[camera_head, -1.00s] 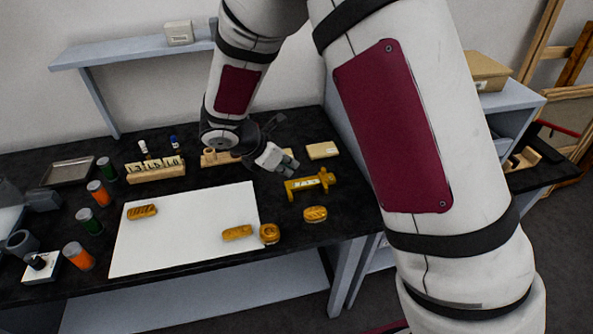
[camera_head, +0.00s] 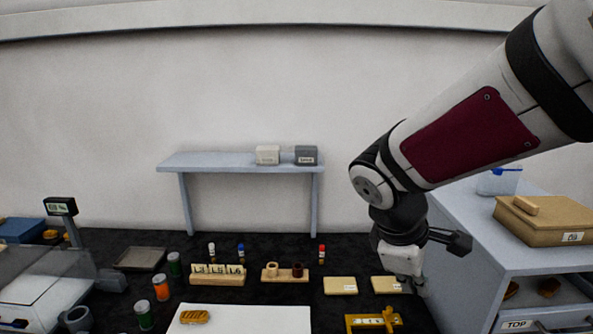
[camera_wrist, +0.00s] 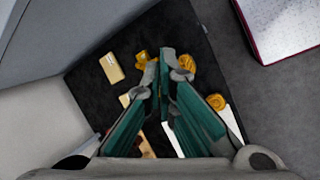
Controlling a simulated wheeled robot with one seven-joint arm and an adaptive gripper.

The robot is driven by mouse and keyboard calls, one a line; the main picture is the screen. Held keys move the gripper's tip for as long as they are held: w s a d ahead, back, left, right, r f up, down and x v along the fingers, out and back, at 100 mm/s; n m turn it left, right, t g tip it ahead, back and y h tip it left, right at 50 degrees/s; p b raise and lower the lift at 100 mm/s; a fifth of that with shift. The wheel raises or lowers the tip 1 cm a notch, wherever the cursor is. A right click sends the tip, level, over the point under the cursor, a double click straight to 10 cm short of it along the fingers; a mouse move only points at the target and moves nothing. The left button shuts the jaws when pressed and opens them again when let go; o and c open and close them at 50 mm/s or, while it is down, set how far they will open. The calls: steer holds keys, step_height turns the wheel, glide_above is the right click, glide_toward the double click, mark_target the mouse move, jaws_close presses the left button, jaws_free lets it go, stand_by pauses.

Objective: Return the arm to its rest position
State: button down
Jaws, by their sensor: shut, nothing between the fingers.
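My arm reaches in from the upper right in the head view. My gripper (camera_head: 416,288) hangs pointing down over the right part of the black table (camera_head: 350,252). It is shut with nothing held, and is clear of the objects on the table. In the wrist view the teal-padded fingers of my gripper (camera_wrist: 167,68) point down towards the table, with yellow pieces showing below and around the tips.
A white sheet (camera_head: 250,320) holds a golden piece (camera_head: 194,317). A yellow fixture (camera_head: 374,321) and tan blocks (camera_head: 340,286) lie near my gripper. A grey cabinet (camera_head: 480,265) bearing a tan box (camera_head: 545,222) stands at right.

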steer(key=s+r+m+t+y, duration=0.1)
steer(key=s+r+m+y, duration=0.1)
steer(key=s+m, duration=0.3)
steer(key=s+r+m+t+y, duration=0.1)
steer(key=s+r+m, duration=0.3)
steer(key=s, duration=0.5)
steer(key=m+y, duration=0.1)
steer(key=m, duration=0.1)
steer(key=shift+s+a+r+m+t+y, duration=0.2)
steer(key=shift+s+m+t+y, duration=0.1)
steer(key=shift+s+t, duration=0.1)
